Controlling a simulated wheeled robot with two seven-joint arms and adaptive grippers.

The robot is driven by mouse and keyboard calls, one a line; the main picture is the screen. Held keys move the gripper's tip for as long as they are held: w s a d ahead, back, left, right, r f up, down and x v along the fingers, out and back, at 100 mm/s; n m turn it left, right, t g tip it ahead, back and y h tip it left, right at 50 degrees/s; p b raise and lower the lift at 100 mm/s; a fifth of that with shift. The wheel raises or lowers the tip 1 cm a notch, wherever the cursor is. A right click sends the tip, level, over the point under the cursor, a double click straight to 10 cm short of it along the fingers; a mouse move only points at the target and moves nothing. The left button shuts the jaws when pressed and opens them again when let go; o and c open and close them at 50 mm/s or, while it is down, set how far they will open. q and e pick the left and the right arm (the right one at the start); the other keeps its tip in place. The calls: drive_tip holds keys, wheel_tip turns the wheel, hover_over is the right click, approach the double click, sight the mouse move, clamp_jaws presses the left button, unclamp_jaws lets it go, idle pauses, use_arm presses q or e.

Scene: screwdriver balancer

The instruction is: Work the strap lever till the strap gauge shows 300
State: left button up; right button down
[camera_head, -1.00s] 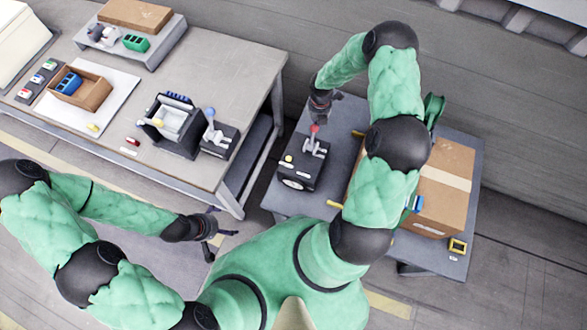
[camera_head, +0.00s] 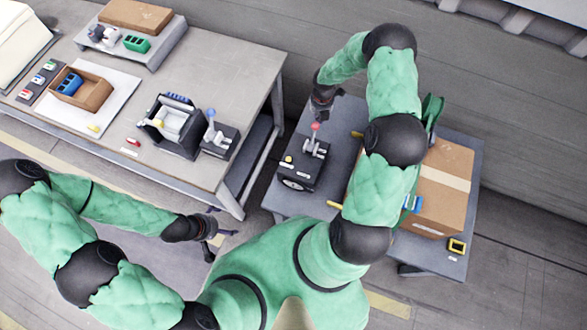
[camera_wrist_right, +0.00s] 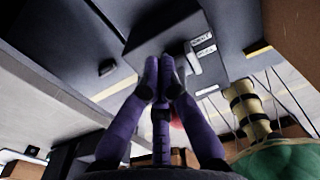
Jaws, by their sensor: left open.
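A dark box with a red-knobbed lever (camera_head: 315,127) stands on the right bench. Its round gauge (camera_head: 297,185) faces the front; the reading is too small to tell. My right gripper (camera_head: 319,113) is just above the red knob, pointing down. In the right wrist view the purple fingers (camera_wrist_right: 158,68) are drawn together at their tips, and a blurred red patch (camera_wrist_right: 178,122) shows behind them. I cannot tell if they touch or hold the knob. My left gripper (camera_head: 220,243) is open and empty, in front of the left table.
A brown carton (camera_head: 447,185) with a pale band stands right of the lever box, partly behind my right arm. Yellow bars (camera_head: 333,204) stick out nearby. The left table (camera_head: 225,65) holds another device with a blue-knobbed lever (camera_head: 212,114) and a tray (camera_head: 96,97).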

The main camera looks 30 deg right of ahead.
sight(315, 127)
drive_tip(key=shift+s+a, duration=0.8)
drive_tip(key=shift+a, duration=0.2)
drive_tip(key=shift+s+a+b, duration=0.4)
drive_tip(key=shift+s+a, duration=0.45)
drive_tip(key=shift+a, duration=0.2)
drive_tip(key=shift+s+a+b, duration=0.85)
drive_tip(key=shift+s+a, duration=0.6)
drive_tip(key=shift+a, duration=0.4)
drive_tip(key=w+d+p, duration=0.5)
drive_tip(key=w+d, duration=0.1)
drive_tip(key=d, duration=0.2)
drive_tip(key=shift+w, duration=0.1)
wheel_tip(315, 127, up, 7)
drive_tip(key=p, duration=0.5)
